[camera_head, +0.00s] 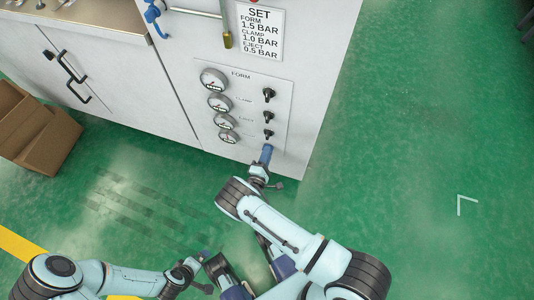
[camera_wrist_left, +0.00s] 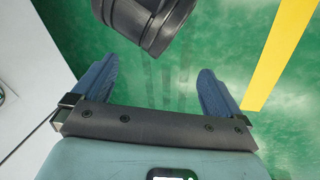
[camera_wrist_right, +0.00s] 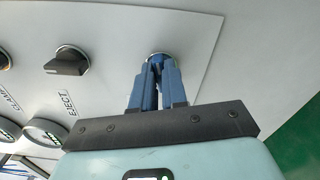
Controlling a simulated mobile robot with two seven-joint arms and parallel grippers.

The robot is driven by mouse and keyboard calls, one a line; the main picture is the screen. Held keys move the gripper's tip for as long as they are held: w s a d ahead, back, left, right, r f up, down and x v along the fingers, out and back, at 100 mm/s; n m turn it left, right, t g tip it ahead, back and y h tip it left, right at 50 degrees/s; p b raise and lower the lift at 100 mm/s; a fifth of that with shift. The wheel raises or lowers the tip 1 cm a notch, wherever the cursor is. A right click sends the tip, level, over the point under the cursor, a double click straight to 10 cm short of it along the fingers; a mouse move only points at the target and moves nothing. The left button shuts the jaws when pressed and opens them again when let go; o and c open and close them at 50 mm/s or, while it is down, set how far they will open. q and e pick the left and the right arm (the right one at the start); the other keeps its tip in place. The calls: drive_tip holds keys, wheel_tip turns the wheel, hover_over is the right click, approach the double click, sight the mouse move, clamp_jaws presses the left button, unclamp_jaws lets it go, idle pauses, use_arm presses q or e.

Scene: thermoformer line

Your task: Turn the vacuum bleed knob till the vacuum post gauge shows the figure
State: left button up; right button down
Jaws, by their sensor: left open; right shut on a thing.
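The grey-white panel holds a column of round gauges and a column of black knobs. The eject knob (camera_wrist_right: 68,61) is beside the held knob, apart from the fingers. My left gripper (camera_wrist_left: 157,70) is open and empty, low over the floor, away from the panel.
A set sign (camera_head: 262,30) above the panel reads form 1.5, clamp 1.0, eject 0.5 bar. Cardboard boxes (camera_head: 40,130) stand at the left.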

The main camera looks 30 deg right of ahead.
use_arm(q)
drive_tip(key=s+d+r+g+h+p, duration=0.1)
drive_tip(key=s+d+r+g+p, duration=0.1)
drive_tip(key=s+d+r+p, duration=0.1)
drive_tip(key=shift+s+r+m+p, duration=0.4)
drive_tip(key=shift+s+r, duration=0.6)
drive_tip(key=shift+s, duration=0.7)
use_arm(e)
drive_tip(key=shift+w+a+f+m, duration=0.1)
drive_tip(key=shift+f+m, duration=0.05)
drive_tip(key=shift+m, duration=3.6)
drive_tip(key=shift+a+f+m, duration=0.1)
drive_tip(key=shift+f+m, duration=0.05)
drive_tip(key=shift+m, duration=3.6)
drive_tip(key=c, duration=1.2)
unclamp_jaws()
drive_tip(key=shift+o, duration=0.2)
